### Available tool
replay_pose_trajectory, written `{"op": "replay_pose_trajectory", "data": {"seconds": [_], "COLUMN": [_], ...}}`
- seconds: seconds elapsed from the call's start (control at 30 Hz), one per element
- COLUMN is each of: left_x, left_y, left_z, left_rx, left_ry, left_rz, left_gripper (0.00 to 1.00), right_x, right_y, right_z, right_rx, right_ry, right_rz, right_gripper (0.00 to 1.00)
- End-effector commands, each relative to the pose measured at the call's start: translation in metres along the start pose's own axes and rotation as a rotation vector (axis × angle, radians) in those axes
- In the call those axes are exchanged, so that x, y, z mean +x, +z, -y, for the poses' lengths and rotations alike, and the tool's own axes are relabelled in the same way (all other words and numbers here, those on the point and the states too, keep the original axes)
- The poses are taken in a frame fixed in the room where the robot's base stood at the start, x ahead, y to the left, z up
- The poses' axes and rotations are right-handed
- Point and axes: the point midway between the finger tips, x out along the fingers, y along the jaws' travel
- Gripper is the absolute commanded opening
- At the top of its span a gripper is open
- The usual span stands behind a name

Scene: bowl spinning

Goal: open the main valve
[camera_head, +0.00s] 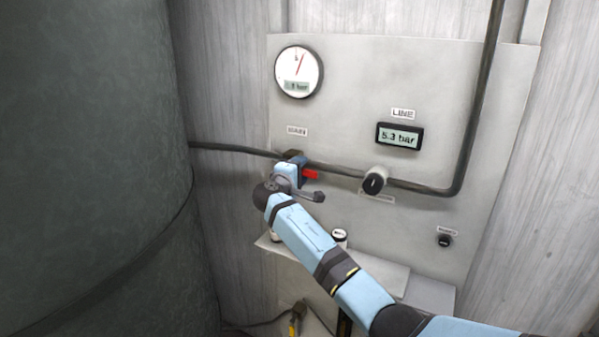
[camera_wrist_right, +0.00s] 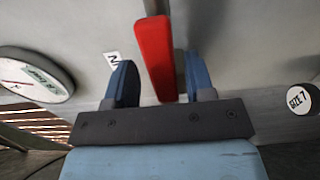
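The main valve's red handle (camera_head: 310,174) sits on the dark pipe below the MAIN label (camera_head: 297,131) on the wall panel. It sticks out to the right of my gripper. My right gripper (camera_head: 297,167) is at the valve, partly hiding its body. In the right wrist view the red handle (camera_wrist_right: 157,55) stands between the two blue fingers (camera_wrist_right: 160,88). The fingers are apart, with a clear gap on the left and a narrower one on the right, so the gripper is open around the handle. My left gripper is not in view.
A round gauge (camera_head: 298,72) hangs above the valve. The LINE display (camera_head: 400,136) reads 5.3 bar. A round knob (camera_head: 375,181) sits right of the valve, and a small black knob (camera_head: 444,240) lower right. A shelf (camera_head: 385,272) lies below. A dark green tank (camera_head: 90,160) fills the left.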

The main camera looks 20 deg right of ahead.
Motion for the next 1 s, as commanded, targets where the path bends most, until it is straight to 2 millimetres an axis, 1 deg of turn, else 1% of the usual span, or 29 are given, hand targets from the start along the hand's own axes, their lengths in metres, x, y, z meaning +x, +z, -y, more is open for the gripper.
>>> {"op": "replay_pose_trajectory", "data": {"seconds": [0.23,0.37,0.47,0.8,0.9,1.0], "left_x": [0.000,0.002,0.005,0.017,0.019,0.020], "left_y": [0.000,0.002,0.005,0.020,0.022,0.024], "left_z": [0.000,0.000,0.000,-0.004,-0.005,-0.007], "left_rx": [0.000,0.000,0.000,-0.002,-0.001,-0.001], "left_ry": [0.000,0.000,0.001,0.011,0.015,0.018], "left_rz": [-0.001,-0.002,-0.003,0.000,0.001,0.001], "left_gripper": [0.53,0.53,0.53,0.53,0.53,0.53], "right_x": [-0.001,-0.009,-0.024,-0.100,-0.117,-0.129], "right_y": [0.000,-0.001,-0.001,-0.001,0.000,-0.001], "right_z": [0.003,0.004,0.005,0.005,0.004,0.003], "right_rx": [0.000,0.001,0.002,0.003,0.002,0.001], "right_ry": [-0.003,-0.003,-0.004,-0.004,-0.004,-0.003], "right_rz": [0.000,-0.002,-0.003,-0.003,-0.002,-0.002], "right_gripper": [0.49,0.49,0.49,0.49,0.49,0.49]}}
